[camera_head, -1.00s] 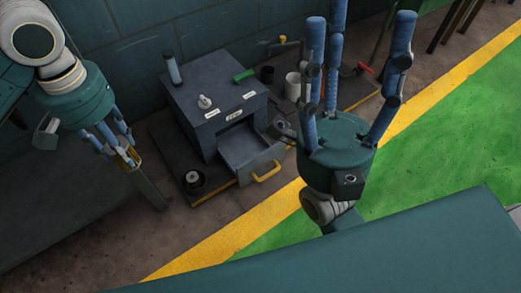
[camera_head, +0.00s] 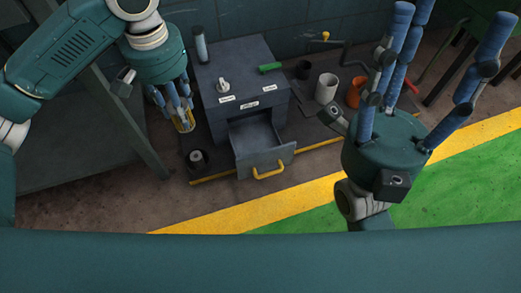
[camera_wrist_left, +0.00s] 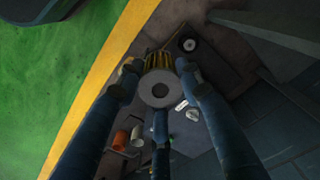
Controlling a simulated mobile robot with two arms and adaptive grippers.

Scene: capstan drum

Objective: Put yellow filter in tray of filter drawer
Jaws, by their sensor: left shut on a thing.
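My left gripper (camera_head: 178,106) points down with its blue fingers shut around the yellow filter (camera_head: 185,123), left of the grey cabinet. In the left wrist view the filter (camera_wrist_left: 158,90) shows its grey ring end and yellow pleats between the fingers (camera_wrist_left: 160,108). The filter drawer (camera_head: 264,160) is pulled out from the cabinet's front, with a yellow handle (camera_head: 268,170). Its tray (camera_head: 254,139) looks empty. The filter is left of the drawer and apart from it. My right gripper (camera_head: 440,45) is open and empty, its fingers spread and pointing up, right of the drawer.
The grey cabinet (camera_head: 236,75) has a knob (camera_head: 223,86), a green lever (camera_head: 270,68) and an upright tube (camera_head: 201,45) on it. A black spool (camera_head: 197,159) stands left of the drawer. A white cup (camera_head: 326,88) and an orange cup (camera_head: 356,92) stand to the right.

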